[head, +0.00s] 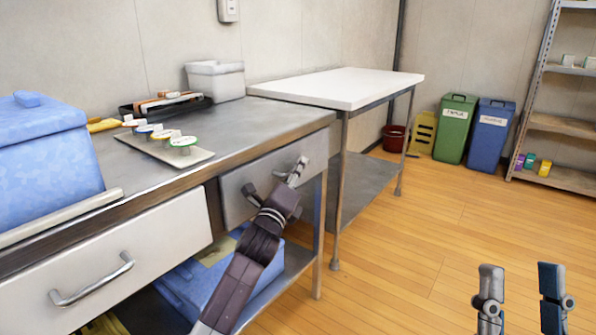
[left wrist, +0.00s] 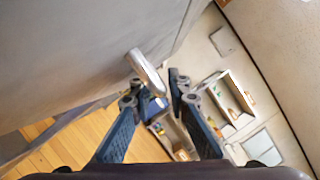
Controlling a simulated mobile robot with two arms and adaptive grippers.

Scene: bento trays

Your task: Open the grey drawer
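The grey drawer (head: 236,188) is in the front of the metal counter, on its right half, and looks shut. Its metal handle (head: 298,170) is partly hidden behind my left gripper (head: 272,185). In the left wrist view the handle (left wrist: 147,71) lies just beyond and between the fingertips of the left gripper (left wrist: 154,90). The fingers are apart, and I cannot tell whether either touches the handle. My right gripper (head: 520,285) is open and empty over the floor at the lower right.
A paler drawer (head: 150,245) with a handle sits further left. A blue container (head: 190,285) lies on the lower shelf. A white-topped table (head: 340,86) adjoins. The floor at right is clear.

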